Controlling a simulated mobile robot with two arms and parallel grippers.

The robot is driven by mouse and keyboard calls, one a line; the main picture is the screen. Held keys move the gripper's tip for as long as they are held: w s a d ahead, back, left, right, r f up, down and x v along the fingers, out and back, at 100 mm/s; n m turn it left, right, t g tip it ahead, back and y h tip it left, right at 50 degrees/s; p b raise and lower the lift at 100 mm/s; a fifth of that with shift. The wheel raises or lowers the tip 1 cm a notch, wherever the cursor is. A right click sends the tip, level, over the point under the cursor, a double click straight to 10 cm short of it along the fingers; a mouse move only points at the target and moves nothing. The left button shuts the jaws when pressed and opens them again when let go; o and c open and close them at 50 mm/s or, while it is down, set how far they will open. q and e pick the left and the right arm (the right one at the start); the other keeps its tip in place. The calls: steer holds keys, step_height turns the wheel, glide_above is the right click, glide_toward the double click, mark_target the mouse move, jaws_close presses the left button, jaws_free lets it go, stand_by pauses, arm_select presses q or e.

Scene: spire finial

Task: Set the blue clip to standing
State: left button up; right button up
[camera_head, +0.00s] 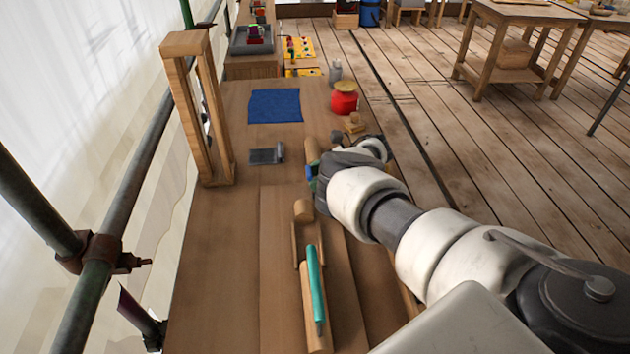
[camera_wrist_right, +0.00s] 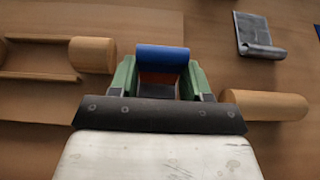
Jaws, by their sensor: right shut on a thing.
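The blue clip (camera_wrist_right: 162,58) shows in the right wrist view as a rounded blue bar between the two green fingers. My right gripper (camera_wrist_right: 160,80) is shut on it, with a dark reddish-brown patch below the blue bar. In the head view my right gripper (camera_head: 313,174) is low over the bench, and the clip is mostly hidden by the hand. I cannot tell whether the clip touches the bench. My left gripper is not in view.
Wooden cylinders (camera_wrist_right: 92,55) lie on either side of the hand. A grey metal piece (camera_head: 267,155), a blue cloth (camera_head: 275,106), a red jar (camera_head: 344,100) and an upright wooden frame (camera_head: 219,140) are on the bench (camera_head: 225,270). A teal tool (camera_head: 316,284) lies nearer.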

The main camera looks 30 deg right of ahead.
steer(key=shift+d, duration=0.1)
stand_by(0.4)
steer(key=o, duration=0.9)
steer(key=shift+s+d+r+p, duration=0.35)
steer(key=shift+s+d+r, duration=0.6)
steer(key=shift+s+r, duration=0.8)
steer(key=shift+s+d+r+p, duration=0.35)
steer(key=shift+s+d+r, duration=0.55)
steer(key=shift+s+r, duration=0.9)
steer(key=shift+s+d+r+p, duration=0.35)
steer(key=shift+s+d+r, duration=0.6)
steer(key=shift+s+r, duration=0.8)
steer(key=shift+w+r, duration=0.15)
